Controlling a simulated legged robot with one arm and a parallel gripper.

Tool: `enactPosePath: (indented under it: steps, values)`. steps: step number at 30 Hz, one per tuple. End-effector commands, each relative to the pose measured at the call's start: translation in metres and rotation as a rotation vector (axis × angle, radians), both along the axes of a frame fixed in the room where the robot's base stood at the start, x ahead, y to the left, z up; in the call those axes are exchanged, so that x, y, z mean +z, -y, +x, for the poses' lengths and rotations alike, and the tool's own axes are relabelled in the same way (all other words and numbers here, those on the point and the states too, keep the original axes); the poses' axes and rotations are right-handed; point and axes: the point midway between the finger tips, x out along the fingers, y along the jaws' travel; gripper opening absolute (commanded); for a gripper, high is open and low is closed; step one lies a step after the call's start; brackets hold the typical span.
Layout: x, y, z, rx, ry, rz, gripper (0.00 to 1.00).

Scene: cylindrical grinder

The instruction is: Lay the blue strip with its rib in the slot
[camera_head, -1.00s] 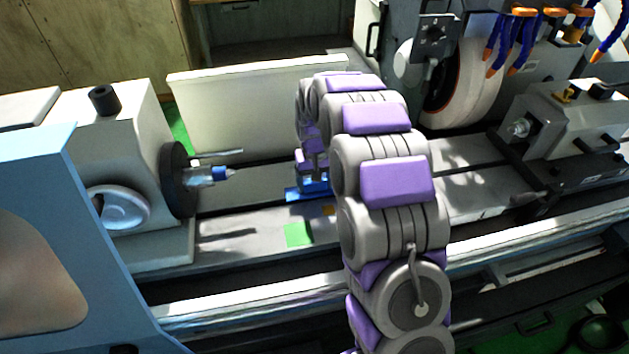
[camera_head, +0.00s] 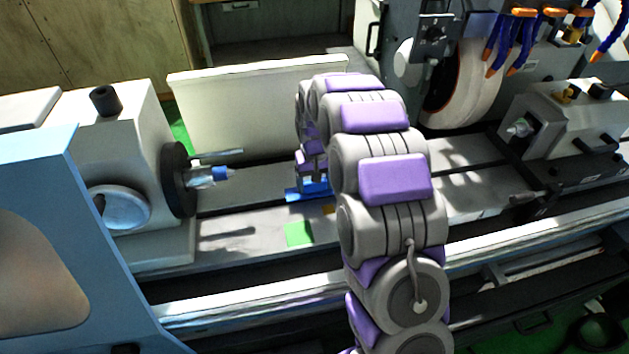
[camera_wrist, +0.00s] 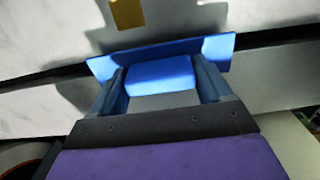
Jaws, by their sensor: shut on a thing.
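The blue strip (camera_wrist: 221,47) lies across the end of my gripper (camera_wrist: 162,84) in the wrist view, with a raised blue block between the two fingers. My gripper is shut on that block. The dark slot (camera_wrist: 268,38) runs across the wrist view, and the strip lies over its line, nearly parallel to it. The strip hides the slot beneath it, so I cannot tell whether the rib is in it. In the head view the strip (camera_head: 293,195) shows low at the machine bed, and my arm hides its right part.
A green square (camera_head: 299,234) and an orange square (camera_head: 328,209) mark the bed (camera_head: 225,243). The orange one also shows in the wrist view (camera_wrist: 127,13). The workhead with its chuck (camera_head: 178,180) stands left, the grinding wheel (camera_head: 470,92) and tailstock (camera_head: 570,122) right.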

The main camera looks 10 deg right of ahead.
Motion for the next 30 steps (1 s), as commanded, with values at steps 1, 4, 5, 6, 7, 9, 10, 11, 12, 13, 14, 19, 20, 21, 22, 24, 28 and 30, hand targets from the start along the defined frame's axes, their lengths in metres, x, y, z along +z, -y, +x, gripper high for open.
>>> enactPosePath:
  steps: [1,4,5,6,7,9,10,11,12,13,14,19,20,21,22,24,28,30]
  values:
    - [-0.001,0.0,0.0,0.0,0.0,0.0,0.46]
    - [-0.004,0.0,0.0,0.0,0.0,0.0,0.46]
    - [-0.004,0.0,0.0,0.0,0.0,0.0,0.46]
    - [-0.005,0.0,0.0,0.0,0.0,0.0,0.46]
    - [-0.006,0.0,0.0,0.0,0.001,0.0,0.46]
    - [-0.007,0.0,0.0,0.0,0.001,0.0,0.46]
    - [-0.008,0.0,0.0,0.0,0.001,0.0,0.46]
    - [-0.009,0.0,0.0,0.0,0.001,0.0,0.46]
    - [-0.01,0.0,0.0,0.0,0.001,0.0,0.46]
    - [-0.01,0.0,0.0,0.0,0.001,0.0,0.46]
    - [-0.011,0.0,0.0,0.0,0.001,0.0,0.46]
    - [-0.015,0.0,0.0,0.0,0.0,0.0,0.46]
    - [-0.015,0.0,0.0,0.0,0.0,0.0,0.46]
    - [-0.017,0.0,0.0,0.0,0.0,0.0,0.46]
    - [-0.017,0.0,0.0,0.0,0.0,0.0,0.46]
    - [-0.019,0.0,0.0,0.0,0.0,0.0,0.46]
    - [-0.019,0.0,0.0,0.0,0.0,0.0,0.85]
    - [-0.019,0.0,0.0,0.0,0.0,0.0,0.92]
